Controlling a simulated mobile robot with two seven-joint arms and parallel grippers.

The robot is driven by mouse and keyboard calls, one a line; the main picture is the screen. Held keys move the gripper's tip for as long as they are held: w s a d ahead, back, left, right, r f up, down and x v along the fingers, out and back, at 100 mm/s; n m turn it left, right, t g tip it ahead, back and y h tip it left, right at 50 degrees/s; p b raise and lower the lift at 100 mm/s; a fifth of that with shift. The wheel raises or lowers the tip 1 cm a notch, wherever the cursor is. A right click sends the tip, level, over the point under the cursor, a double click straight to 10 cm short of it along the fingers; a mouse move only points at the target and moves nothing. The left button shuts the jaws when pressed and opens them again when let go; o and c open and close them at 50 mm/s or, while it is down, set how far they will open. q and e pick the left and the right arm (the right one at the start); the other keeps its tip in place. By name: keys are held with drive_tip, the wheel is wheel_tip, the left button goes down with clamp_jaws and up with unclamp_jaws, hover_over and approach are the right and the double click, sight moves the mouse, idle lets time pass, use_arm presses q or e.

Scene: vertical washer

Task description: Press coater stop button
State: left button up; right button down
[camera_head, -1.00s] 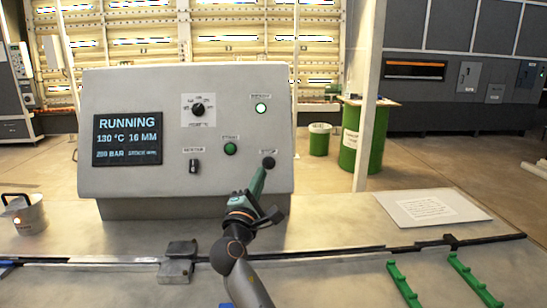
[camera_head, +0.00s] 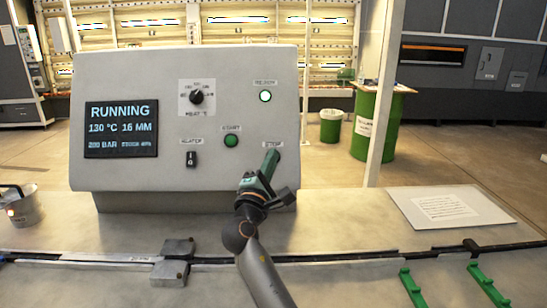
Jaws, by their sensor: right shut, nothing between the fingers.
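A grey control panel (camera_head: 130,185) stands on the bench with a screen (camera_head: 122,129) reading RUNNING, 130 °C and 16 MM. The stop button is at the panel's lower right under a small label (camera_head: 271,145); it is mostly hidden behind my gripper's tip. My right gripper (camera_head: 270,160) is shut and points up at that button. I cannot tell whether its tip touches it. The green start button (camera_head: 231,141) is to its upper left. My left gripper is not in view.
A metal pot (camera_head: 25,212) stands at left. A sheet on a plate (camera_head: 445,206) lies at right. A metal block (camera_head: 172,262) sits near the front.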

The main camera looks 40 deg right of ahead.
drive_tip(key=w+d+f+b, duration=0.4)
drive_tip(key=w+d+b, duration=0.1)
drive_tip(key=w+b, duration=0.1)
idle(0.4)
drive_tip(key=shift+d, duration=0.1)
idle(1.8)
drive_tip(key=shift+w+d+f+b, duration=0.15)
drive_tip(key=shift+w+d+b, duration=0.1)
drive_tip(key=shift+w+b, duration=0.1)
drive_tip(key=shift+w+d+f+b, duration=0.25)
drive_tip(key=shift+w+b, duration=0.05)
drive_tip(key=shift+b, duration=0.2)
idle(0.7)
drive_tip(key=shift+r, duration=0.1)
drive_tip(key=shift+s+a+r+p, duration=0.25)
drive_tip(key=shift+s+a+p, duration=0.25)
drive_tip(key=shift+s+p, duration=0.25)
